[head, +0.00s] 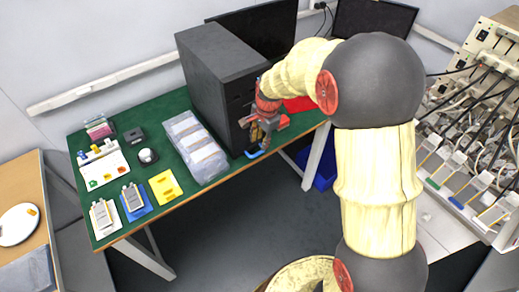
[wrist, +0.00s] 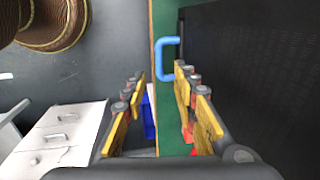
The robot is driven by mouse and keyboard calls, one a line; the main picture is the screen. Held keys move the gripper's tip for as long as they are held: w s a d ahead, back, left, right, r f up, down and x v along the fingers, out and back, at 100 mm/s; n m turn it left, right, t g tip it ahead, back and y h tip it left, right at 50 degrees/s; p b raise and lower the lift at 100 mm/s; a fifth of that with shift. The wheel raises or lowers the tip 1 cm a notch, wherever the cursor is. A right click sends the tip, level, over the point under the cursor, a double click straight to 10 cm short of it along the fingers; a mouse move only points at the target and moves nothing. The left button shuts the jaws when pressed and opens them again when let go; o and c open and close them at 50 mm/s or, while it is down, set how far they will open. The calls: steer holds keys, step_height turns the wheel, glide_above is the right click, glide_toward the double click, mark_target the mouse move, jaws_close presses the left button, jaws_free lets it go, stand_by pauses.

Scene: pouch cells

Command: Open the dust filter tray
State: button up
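A black computer tower (head: 215,75) stands on the green table; its dark side fills the right of the wrist view (wrist: 262,55). A blue U-shaped handle (head: 257,154), apparently that of the dust filter tray, sticks out low from the tower's front. It also shows in the wrist view (wrist: 161,60), just beyond the fingertips and over the table edge. The tray itself is hidden. My gripper (head: 261,136) is near the handle, by the tower's front. In the wrist view my gripper (wrist: 159,88) is open, with yellow fingers apart and nothing seen between them.
Clear bags (head: 195,145) lie left of the tower. Pouch cells, a yellow sheet (head: 165,186) and small trays sit further left on the table. A blue bin (head: 321,170) is under the table. Test racks with cables (head: 470,120) stand at right. Floor before the table is clear.

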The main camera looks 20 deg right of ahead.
mark_target(258, 153)
steer(key=f, duration=0.2)
steer(key=f+b, duration=0.1)
steer(key=f, duration=0.1)
steer(key=w+f+b, duration=0.1)
steer(key=f, duration=0.2)
steer(key=shift+a+f, duration=0.1)
steer(key=shift+a, duration=0.15)
steer(key=shift+c, duration=0.8)
jaws_close()
